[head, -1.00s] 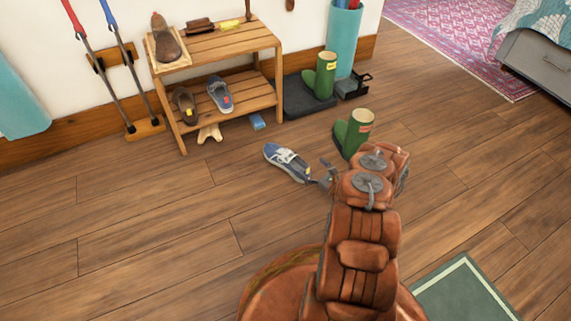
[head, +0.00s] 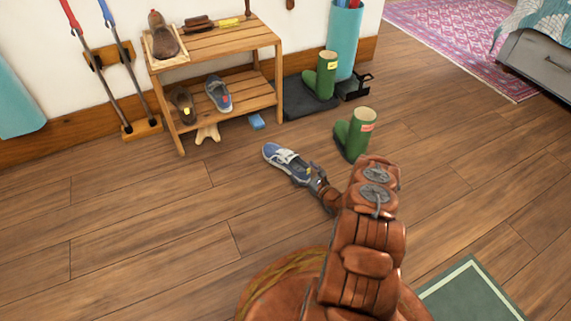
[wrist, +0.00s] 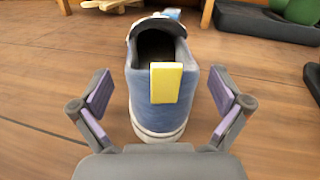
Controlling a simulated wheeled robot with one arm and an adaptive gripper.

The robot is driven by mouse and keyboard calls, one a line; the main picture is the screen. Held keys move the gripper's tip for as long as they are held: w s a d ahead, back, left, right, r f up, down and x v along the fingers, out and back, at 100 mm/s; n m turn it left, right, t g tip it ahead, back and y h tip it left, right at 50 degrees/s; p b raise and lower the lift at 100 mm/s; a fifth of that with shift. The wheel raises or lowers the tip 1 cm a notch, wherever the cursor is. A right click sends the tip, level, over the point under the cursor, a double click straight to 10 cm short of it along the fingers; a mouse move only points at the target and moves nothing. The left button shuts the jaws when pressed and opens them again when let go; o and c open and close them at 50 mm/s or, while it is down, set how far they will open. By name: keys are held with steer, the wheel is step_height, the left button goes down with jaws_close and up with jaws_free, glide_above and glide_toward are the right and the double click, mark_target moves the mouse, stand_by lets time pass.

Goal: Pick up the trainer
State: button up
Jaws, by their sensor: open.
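A blue trainer (head: 284,156) with white straps and a white sole lies on the wooden floor in front of the shoe rack. In the wrist view the trainer (wrist: 198,108) shows from behind, with its dark opening and a yellow heel tab (wrist: 166,83). My gripper (wrist: 160,95) is open, with one finger on each side of the trainer's heel. In the head view my gripper (head: 313,177) is at the heel end.
A green boot (head: 354,133) stands on the floor right of the trainer. Another green boot (head: 321,78) stands on a dark tray (head: 300,103). The wooden rack (head: 262,92) behind holds several shoes. Floor to the left is clear.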

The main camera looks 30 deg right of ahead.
steer(key=shift+w+a+b, duration=0.15)
steer(key=shift+w+b, duration=0.15)
steer(key=shift+w, duration=0.75)
steer(key=shift+c, duration=0.3)
steer(key=c, duration=1.5)
steer(key=shift+r, duration=0.1)
